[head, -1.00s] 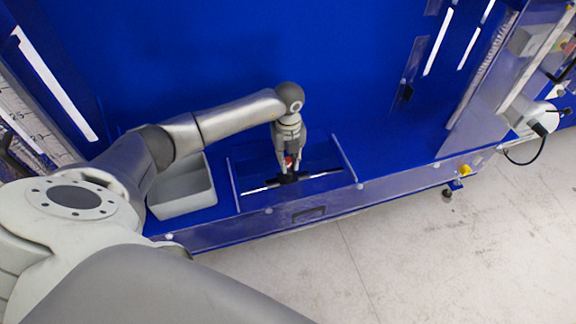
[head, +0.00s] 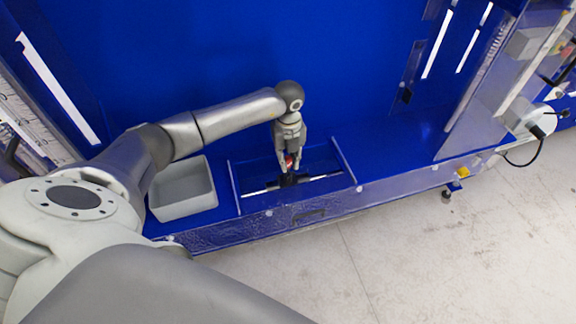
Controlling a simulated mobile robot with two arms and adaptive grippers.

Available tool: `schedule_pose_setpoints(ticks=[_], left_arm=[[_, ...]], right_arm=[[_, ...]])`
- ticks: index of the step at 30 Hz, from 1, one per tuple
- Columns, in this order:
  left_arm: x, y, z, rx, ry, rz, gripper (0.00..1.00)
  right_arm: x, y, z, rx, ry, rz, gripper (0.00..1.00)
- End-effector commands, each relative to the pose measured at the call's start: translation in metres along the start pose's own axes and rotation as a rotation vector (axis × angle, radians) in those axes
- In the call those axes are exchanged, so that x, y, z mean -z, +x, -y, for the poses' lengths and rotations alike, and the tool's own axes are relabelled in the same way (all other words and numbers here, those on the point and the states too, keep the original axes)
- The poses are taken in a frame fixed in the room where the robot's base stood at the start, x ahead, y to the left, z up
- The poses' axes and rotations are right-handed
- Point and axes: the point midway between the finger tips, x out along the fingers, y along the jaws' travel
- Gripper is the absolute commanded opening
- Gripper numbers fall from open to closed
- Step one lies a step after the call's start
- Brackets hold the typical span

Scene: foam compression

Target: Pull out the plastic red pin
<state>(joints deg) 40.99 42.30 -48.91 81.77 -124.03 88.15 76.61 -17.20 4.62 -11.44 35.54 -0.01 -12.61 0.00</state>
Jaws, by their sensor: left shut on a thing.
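The red pin (head: 289,163) shows as a small red spot between the fingers of my left gripper (head: 289,164). The gripper points down and is shut on the pin. Just below it is a black fitting (head: 289,179) on a thin metal bar (head: 320,178) that lies across the recess in the blue machine. The fingers hide most of the pin, and I cannot tell whether its lower end is still in the fitting. My right gripper is not in view.
A grey open bin (head: 182,188) stands left of the recess on the blue ledge (head: 390,155). Clear side plates (head: 343,160) flank the recess. A clear panel and a white unit (head: 530,118) with a black cable are at the right. The floor in front is bare.

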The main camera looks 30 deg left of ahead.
Motion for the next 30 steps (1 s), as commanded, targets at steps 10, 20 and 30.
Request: schedule_pose_setpoints(ticks=[10, 20, 30], left_arm=[[0.000, -0.025, 0.000, 0.000, 0.000, 0.000, 0.00], [0.000, -0.043, 0.000, 0.000, 0.000, 0.000, 0.00], [0.000, -0.043, 0.000, 0.000, 0.003, 0.000, 0.00]], right_arm=[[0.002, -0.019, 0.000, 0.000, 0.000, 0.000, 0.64], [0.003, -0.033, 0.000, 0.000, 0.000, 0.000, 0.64], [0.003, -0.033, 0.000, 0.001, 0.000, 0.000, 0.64]])
